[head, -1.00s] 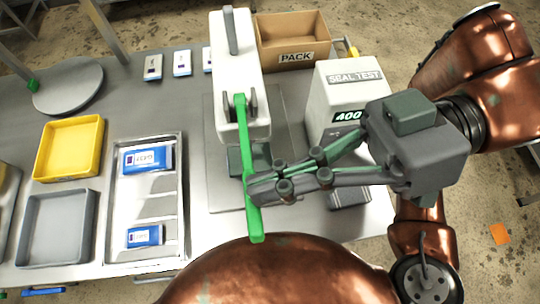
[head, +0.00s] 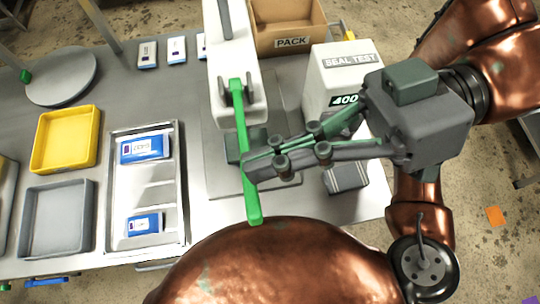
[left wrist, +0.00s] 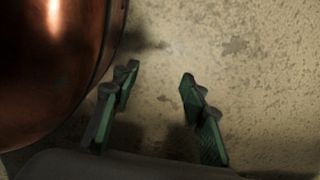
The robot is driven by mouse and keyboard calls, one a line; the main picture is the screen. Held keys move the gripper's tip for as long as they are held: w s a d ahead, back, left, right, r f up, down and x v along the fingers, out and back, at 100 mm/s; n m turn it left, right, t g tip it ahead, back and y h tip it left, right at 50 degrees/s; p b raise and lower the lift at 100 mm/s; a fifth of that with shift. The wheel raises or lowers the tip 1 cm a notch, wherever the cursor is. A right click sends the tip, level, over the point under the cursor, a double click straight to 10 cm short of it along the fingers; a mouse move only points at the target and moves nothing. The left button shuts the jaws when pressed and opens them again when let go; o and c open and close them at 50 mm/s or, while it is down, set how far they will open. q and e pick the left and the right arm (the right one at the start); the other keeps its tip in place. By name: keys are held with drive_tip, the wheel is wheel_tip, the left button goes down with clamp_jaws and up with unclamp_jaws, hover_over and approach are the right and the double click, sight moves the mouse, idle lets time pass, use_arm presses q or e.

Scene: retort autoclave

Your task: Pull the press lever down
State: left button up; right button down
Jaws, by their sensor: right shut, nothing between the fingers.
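The press lever (head: 241,130) is a long green bar pivoted on the front of the white press (head: 233,60) in the head view. It slants toward me, its free end near the front of the table. My right gripper (head: 250,168) is shut and empty, its fingertips at the lever's lower half. They overlap the lever in the picture; I cannot tell whether they touch it. The fingers partly cover the press base. My left gripper (left wrist: 155,92) shows in the left wrist view, open and empty above the bare floor; it is not in the head view.
A white seal test box (head: 345,75) stands right of the press, close to my right gripper. A cardboard pack box (head: 291,42) is behind. A metal tray (head: 176,190) with blue pouches, a yellow tray (head: 65,140) and a grey tray (head: 56,220) lie to the left.

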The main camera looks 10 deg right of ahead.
use_arm(q)
drive_tip(key=s, duration=0.1)
drive_tip(key=s+f+p, duration=0.1)
drive_tip(key=s, duration=0.2)
drive_tip(key=shift+a+f, duration=0.1)
drive_tip(key=shift+f, duration=0.15)
use_arm(e)
drive_tip(key=r+v, duration=0.2)
drive_tip(key=v, duration=0.8)
drive_tip(key=shift+w+r, duration=0.2)
drive_tip(key=shift+r, duration=0.1)
use_arm(q)
drive_tip(key=shift+w, duration=0.25)
